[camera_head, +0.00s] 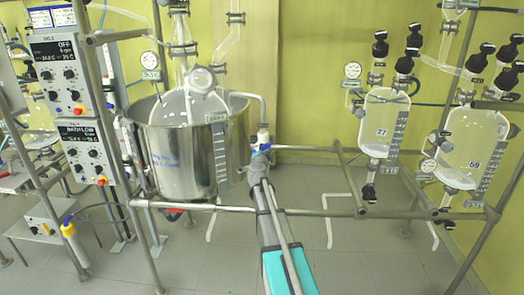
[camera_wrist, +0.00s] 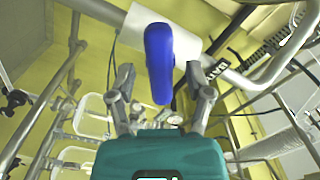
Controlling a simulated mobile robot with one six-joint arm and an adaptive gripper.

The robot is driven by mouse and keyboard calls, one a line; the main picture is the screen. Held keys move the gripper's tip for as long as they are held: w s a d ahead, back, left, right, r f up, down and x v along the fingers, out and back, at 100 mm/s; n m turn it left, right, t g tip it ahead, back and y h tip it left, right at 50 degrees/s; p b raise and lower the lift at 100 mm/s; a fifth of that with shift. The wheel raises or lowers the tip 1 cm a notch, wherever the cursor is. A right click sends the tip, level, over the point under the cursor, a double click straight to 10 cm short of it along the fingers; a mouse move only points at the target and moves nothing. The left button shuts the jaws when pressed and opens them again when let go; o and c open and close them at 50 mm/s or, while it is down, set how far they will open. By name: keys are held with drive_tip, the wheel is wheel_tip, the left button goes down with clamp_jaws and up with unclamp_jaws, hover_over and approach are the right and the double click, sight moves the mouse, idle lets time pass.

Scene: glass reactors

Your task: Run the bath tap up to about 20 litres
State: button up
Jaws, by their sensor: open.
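The bath is a steel tank (camera_head: 183,165) at the left centre of the head view, with a glass vessel (camera_head: 190,105) hanging in it. A graduated strip (camera_head: 220,155) runs down its right side; I cannot read a level. The tap has a white body (camera_head: 263,132) on a pipe at the bath's right and a blue handle (camera_head: 261,148). In the wrist view the blue handle (camera_wrist: 159,62) hangs across the white body (camera_wrist: 135,27). My gripper (camera_wrist: 158,78) is open, with a finger on each side of the handle's lower part and visible gaps. It also shows below the tap (camera_head: 258,172).
Controller boxes stand at left; the lower display (camera_head: 76,132) appears to read "BATH LOW". A horizontal rail (camera_head: 330,212) crosses behind my arm. Glass vessels (camera_head: 383,125) and (camera_head: 472,150) hang on frames at right. The floor between is mostly clear.

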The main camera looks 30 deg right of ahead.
drive_tip(key=shift+w+d, duration=0.2)
drive_tip(key=shift+w, duration=0.1)
clamp_jaws()
